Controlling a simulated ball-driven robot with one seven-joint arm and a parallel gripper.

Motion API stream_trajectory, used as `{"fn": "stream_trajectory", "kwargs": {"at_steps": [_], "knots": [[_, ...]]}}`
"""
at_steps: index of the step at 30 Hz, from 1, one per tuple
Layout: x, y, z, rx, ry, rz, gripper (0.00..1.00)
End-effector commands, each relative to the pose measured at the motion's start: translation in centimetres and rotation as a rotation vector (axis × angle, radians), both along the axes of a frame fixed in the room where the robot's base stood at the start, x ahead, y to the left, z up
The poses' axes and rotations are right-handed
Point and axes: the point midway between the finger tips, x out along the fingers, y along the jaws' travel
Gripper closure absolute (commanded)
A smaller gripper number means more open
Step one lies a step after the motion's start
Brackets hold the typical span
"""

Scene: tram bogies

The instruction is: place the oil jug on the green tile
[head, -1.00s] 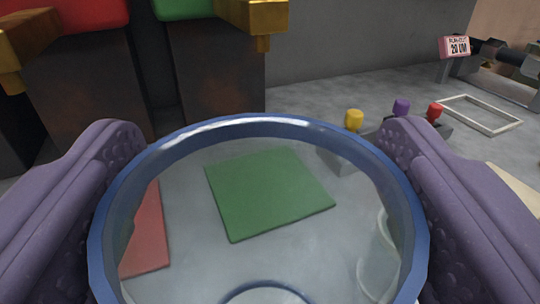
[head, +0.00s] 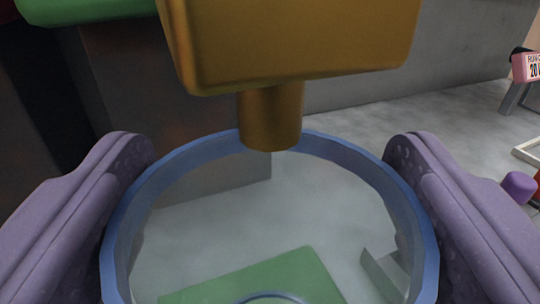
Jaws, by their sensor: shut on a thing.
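The oil jug (head: 427,245) is a clear vessel with a blue rim, and I look down into it from behind. My gripper (head: 268,146) is shut on the jug, with one purple finger on each side of the rim. The green tile (head: 285,272) shows through the clear jug at the bottom of the view, below and beyond it. Its near part is cut off by the frame. I cannot tell the height of the jug above the tile.
A brass block (head: 295,45) with a downward spout (head: 270,118) hangs close above the jug's far rim. A dark cabinet (head: 150,110) stands behind, with a green part (head: 85,10) on top. A purple knob (head: 518,187) and a pink sign (head: 526,67) are at right. Grey floor (head: 440,125) lies beyond.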

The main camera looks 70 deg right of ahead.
Motion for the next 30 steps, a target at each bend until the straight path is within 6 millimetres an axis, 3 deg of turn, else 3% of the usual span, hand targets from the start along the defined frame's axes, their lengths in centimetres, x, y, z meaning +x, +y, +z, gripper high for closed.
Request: {"fn": "stream_trajectory", "kwargs": {"at_steps": [5, 9, 11, 22, 23, 24, 25, 30], "knots": [[0.5, -1.6, 0.0, -0.001, -0.001, -0.001, 0.76], [0.5, -1.5, -3.1, 0.0, 0.003, 0.0, 0.76], [0.5, -1.5, -3.6, -0.001, 0.002, 0.0, 0.76], [0.5, -1.4, -3.9, 0.0, 0.0, 0.0, 0.76], [0.5, -1.4, -3.8, 0.0, 0.0, 0.0, 0.11], [0.5, -1.4, -3.8, 0.0, 0.0, 0.0, 0.02], [0.5, -1.4, -3.8, 0.0, 0.0, 0.0, 0.0], [0.5, -1.4, -3.7, 0.0, 0.0, 0.0, 0.0]]}}
